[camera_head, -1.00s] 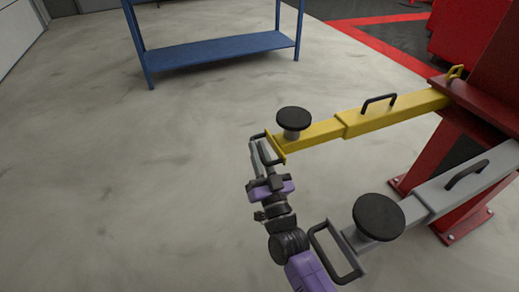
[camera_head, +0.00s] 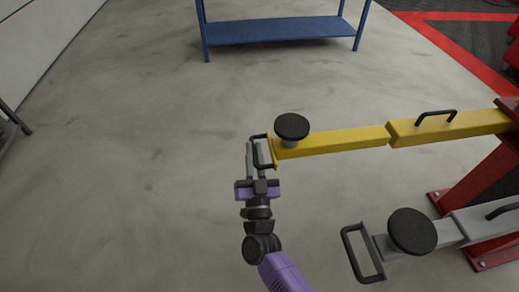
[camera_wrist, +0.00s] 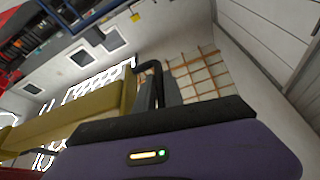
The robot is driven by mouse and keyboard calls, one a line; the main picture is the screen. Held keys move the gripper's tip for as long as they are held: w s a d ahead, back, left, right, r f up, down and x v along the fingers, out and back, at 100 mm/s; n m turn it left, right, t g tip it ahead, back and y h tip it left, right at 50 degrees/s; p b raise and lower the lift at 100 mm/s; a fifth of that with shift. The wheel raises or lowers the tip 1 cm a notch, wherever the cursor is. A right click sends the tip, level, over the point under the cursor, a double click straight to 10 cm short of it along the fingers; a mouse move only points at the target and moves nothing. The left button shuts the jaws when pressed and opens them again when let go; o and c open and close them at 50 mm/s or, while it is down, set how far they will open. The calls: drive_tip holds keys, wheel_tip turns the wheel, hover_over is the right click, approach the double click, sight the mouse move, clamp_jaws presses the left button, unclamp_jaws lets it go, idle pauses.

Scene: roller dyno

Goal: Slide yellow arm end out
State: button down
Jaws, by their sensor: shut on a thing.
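The yellow arm (camera_head: 340,140) reaches left from the red lift post at the right in the head view. Its thinner end section extends well out of the thicker sleeve (camera_head: 440,127). A round black pad (camera_head: 292,126) sits on top near its end. A black handle (camera_head: 262,152) is fixed to the end plate. My gripper (camera_head: 256,160) is shut on this handle at the arm's left end. In the wrist view the handle (camera_wrist: 154,72) runs between my fingers (camera_wrist: 158,95), with the yellow arm (camera_wrist: 75,118) beside them.
A grey arm (camera_head: 455,233) with a black pad (camera_head: 411,231) and end handle (camera_head: 362,252) lies nearer, right of my arm. A blue bench (camera_head: 280,30) stands at the back. The floor to the left is mostly clear.

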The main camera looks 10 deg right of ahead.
drive_tip(key=shift+a, duration=0.1)
drive_tip(key=c, duration=1.5)
unclamp_jaws()
drive_tip(key=shift+o, duration=0.2)
drive_tip(key=v, duration=0.7)
drive_tip(key=shift+s+p, duration=0.35)
drive_tip(key=shift+s, duration=0.05)
drive_tip(key=shift+s+f, duration=0.1)
drive_tip(key=shift+f, duration=0.05)
